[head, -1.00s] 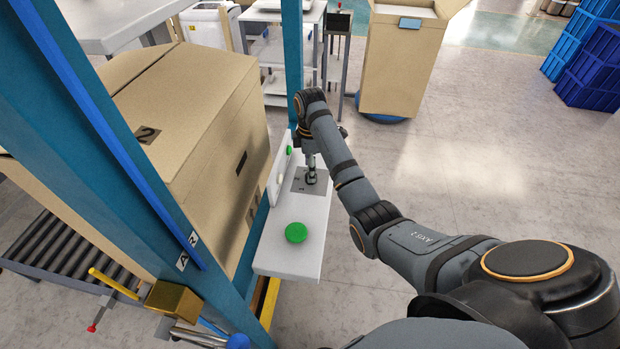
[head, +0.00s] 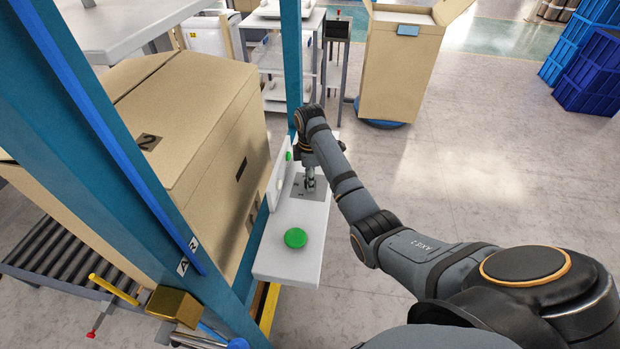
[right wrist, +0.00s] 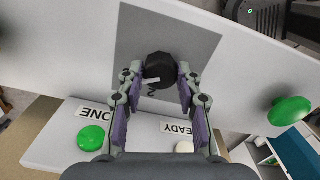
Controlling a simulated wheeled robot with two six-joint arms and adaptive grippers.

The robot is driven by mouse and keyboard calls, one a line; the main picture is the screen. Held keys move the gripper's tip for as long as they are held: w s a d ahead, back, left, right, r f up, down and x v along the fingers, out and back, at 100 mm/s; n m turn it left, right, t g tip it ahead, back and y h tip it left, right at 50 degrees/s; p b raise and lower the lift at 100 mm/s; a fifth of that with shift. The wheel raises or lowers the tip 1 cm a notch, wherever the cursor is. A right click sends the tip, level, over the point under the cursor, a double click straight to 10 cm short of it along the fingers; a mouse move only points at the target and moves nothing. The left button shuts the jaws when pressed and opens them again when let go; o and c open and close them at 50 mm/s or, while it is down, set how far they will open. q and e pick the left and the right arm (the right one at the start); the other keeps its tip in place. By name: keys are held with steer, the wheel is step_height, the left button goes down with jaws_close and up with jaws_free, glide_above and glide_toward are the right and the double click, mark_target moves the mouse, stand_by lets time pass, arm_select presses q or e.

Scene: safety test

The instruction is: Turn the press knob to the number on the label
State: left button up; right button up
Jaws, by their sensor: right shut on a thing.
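The press knob (right wrist: 160,68) is dark and faceted, on a grey plate (right wrist: 204,40) of the white press panel (head: 288,262). My right gripper (right wrist: 159,74) has its two fingers on either side of the knob and is shut on it. In the head view the right gripper (head: 311,182) reaches down to the plate and hides most of the knob. A dark "2" (right wrist: 151,93) shows just below the knob in the right wrist view; other markings are hidden or too small. A label with a "2" (head: 148,142) is on the big cardboard box (head: 205,130). My left gripper is not in view.
A large green button (head: 296,238) sits on the panel's near end. A blue post (head: 292,75) stands behind the panel, and a wider blue post crosses at left. A roller conveyor (head: 70,255) is at lower left. Open floor lies to the right.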

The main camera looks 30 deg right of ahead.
steer(key=shift+r+n+p, duration=0.15)
steer(key=shift+n+p, duration=0.15)
steer(key=shift+p, duration=0.35)
steer(key=n+p, duration=0.4)
steer(key=p, duration=0.1)
steer(key=shift+r+n+p, duration=0.1)
steer(key=shift+n+p, duration=0.2)
steer(key=shift+p, duration=0.1)
steer(key=n+p, duration=0.2)
steer(key=n, duration=0.1)
steer(key=shift+f+n+p, duration=0.25)
steer(key=shift+n+p, duration=0.65)
steer(key=shift+n, duration=0.8)
steer(key=o, duration=1.2)
steer(key=shift+c, duration=0.2)
